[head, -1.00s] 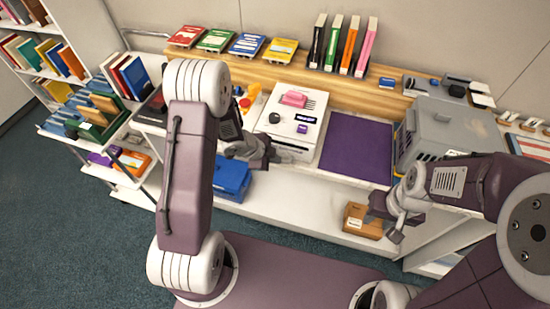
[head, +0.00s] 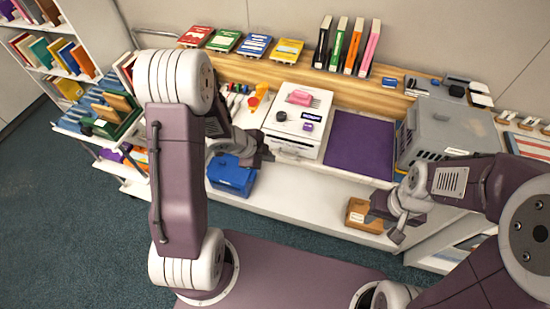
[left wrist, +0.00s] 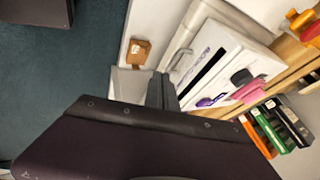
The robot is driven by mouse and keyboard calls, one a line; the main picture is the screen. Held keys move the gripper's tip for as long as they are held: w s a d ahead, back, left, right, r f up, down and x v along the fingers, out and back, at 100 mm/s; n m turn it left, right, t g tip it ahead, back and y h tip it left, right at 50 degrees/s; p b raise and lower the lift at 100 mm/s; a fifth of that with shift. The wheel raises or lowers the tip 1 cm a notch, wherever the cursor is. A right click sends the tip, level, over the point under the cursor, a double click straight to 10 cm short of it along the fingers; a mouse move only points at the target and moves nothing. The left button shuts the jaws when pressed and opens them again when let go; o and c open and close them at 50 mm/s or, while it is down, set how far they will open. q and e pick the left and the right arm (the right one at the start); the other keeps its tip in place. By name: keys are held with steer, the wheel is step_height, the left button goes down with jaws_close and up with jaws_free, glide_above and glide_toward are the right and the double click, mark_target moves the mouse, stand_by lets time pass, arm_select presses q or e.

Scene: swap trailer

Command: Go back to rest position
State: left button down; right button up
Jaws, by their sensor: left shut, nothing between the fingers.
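My left gripper (head: 262,155) is shut and empty. In the head view it hangs in front of the white box-shaped device (head: 297,120), above the low white shelf. The left wrist view shows its closed fingers (left wrist: 160,92) with nothing between them. My right gripper (head: 397,228) hangs at the lower right, beside a small brown box (head: 362,216) on the low shelf. I cannot tell from this angle how far its fingers are apart.
A purple mat (head: 358,145) and a grey crate (head: 441,128) are right of the device. A blue box (head: 232,175) is on the low shelf. A cart with books (head: 105,112) stands at the left. Carpet (head: 60,220) is clear at the lower left.

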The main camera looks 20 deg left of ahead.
arm_select(q)
step_height(320, 180, up, 11)
steer(key=n+t+y, duration=0.2)
steer(key=n+t, duration=0.1)
steer(key=n, duration=0.2)
steer(key=s+a+f+n+g+y, duration=0.1)
steer(key=s+f+n+g, duration=0.1)
steer(key=s+n, duration=0.4)
steer(key=s+a+f+n+g+y, duration=0.1)
steer(key=s+n+g, duration=0.3)
steer(key=s, duration=0.6)
steer(key=f+n, duration=0.1)
steer(key=n, duration=0.1)
steer(key=shift+n+g, duration=0.3)
steer(key=shift+g, duration=0.1)
